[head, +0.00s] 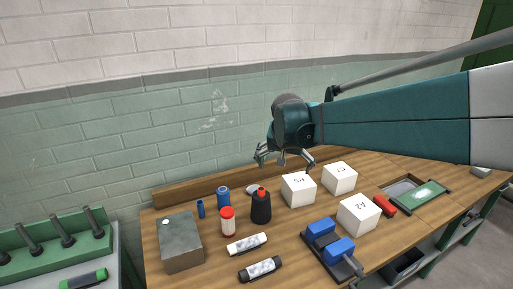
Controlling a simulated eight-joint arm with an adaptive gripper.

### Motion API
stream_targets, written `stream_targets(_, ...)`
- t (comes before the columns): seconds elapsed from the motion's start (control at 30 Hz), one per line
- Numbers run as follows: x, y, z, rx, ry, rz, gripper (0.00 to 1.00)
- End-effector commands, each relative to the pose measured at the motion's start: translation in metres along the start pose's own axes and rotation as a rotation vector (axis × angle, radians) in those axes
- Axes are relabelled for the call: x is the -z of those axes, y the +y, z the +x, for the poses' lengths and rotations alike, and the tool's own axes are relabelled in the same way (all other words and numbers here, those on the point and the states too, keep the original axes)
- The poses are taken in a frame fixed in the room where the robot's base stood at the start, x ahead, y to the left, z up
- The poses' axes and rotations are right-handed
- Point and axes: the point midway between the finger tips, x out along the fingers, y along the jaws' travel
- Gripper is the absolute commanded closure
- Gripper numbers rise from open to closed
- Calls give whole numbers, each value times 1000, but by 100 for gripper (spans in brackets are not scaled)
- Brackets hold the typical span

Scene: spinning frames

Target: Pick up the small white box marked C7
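Three small white boxes stand on the wooden workbench (300,235). The box at the back right (340,182) has a mark on top that looks like C7, though it is small. The box to its left (298,193) has a mark I cannot read surely, perhaps H5. The front box (358,218) seems marked A2. My gripper (285,162) hangs above the back of the bench, up and left of the C7 box in the picture. Its fingers are spread apart, with nothing seen between them.
Left of the boxes stand a black bottle with a red cap (261,208), a red-capped jar (227,222), a blue can (223,196) and a grey metal block (180,243). A blue vise (328,240) is in front. A red item (385,204) and a green tray (428,194) are right.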

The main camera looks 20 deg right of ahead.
Motion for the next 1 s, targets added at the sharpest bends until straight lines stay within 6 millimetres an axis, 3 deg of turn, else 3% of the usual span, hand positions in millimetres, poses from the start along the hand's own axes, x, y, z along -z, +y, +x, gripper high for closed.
stream_targets(0.5,91,41,74,-111,-24,222,7)
stream_targets(1.0,160,101,161,-223,-36,439,7)
